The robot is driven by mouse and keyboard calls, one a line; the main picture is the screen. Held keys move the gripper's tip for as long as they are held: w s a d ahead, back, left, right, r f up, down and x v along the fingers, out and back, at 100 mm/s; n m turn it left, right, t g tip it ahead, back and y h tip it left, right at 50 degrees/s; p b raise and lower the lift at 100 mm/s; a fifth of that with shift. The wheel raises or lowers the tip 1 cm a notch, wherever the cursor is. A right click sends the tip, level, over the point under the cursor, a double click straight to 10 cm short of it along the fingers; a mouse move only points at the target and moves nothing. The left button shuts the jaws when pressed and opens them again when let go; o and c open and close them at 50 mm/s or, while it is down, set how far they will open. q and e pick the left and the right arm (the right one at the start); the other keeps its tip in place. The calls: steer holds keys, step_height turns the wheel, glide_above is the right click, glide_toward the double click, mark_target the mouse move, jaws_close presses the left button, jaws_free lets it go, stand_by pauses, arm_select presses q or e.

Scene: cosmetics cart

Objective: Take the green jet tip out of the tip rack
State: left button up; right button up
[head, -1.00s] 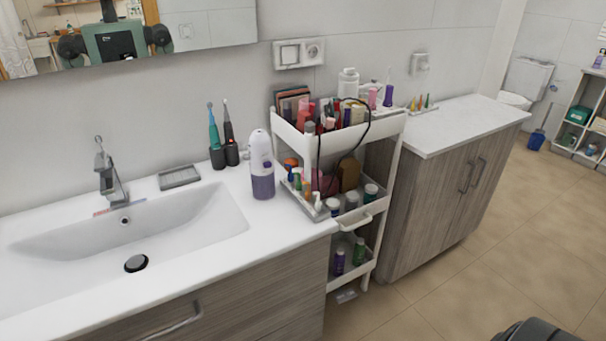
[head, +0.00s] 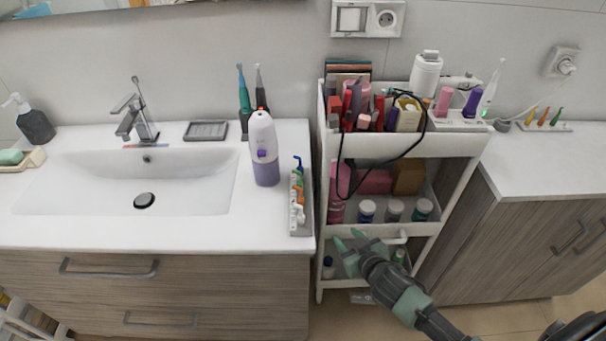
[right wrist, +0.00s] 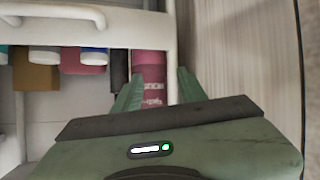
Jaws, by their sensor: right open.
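The rack is not seen there. My left gripper is not in view.
The white cart (head: 440,147), full of cosmetics, stands between the sink counter (head: 215,228) and the right-hand counter (head: 555,165). A black cable (head: 383,158) hangs over its front. A white electric toothbrush (head: 491,88) stands left of the rack. The right-hand counter's front is clear.

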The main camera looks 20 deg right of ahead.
steer(key=w+a+r+t+y+p, duration=0.1)
steer(key=a+r+t, duration=0.15)
steer(key=r, duration=0.85)
steer(key=w+a+r+t+y, duration=0.1)
steer(key=w+a+r, duration=0.15)
steer(key=r, duration=0.85)
step_height(320, 180, up, 5)
steer(key=n+g+y, duration=0.1)
steer(key=n+y, duration=0.5)
steer(key=y, duration=0.2)
glide_above(302, 181)
steer(key=v, duration=0.3)
steer(key=s+d+f+n+g+y, duration=0.1)
steer(key=s+d+f+n+g, duration=0.1)
steer(key=d+f+n+g, duration=0.45)
steer(key=w+a+m, duration=0.1)
steer(key=a, duration=0.1)
steer(key=w+a+g+p, duration=0.1)
steer(key=a, duration=0.1)
steer(key=w+a+m+p, duration=0.1)
steer(key=a, duration=0.1)
steer(key=shift+w+m+g, duration=0.1)
steer(key=shift+m+g, duration=0.2)
steer(key=shift+m, duration=0.05)
steer(key=shift+w+a+f, duration=0.25)
steer(key=shift+a+f, duration=0.05)
steer(key=shift+a, duration=0.1)
jaws_close()
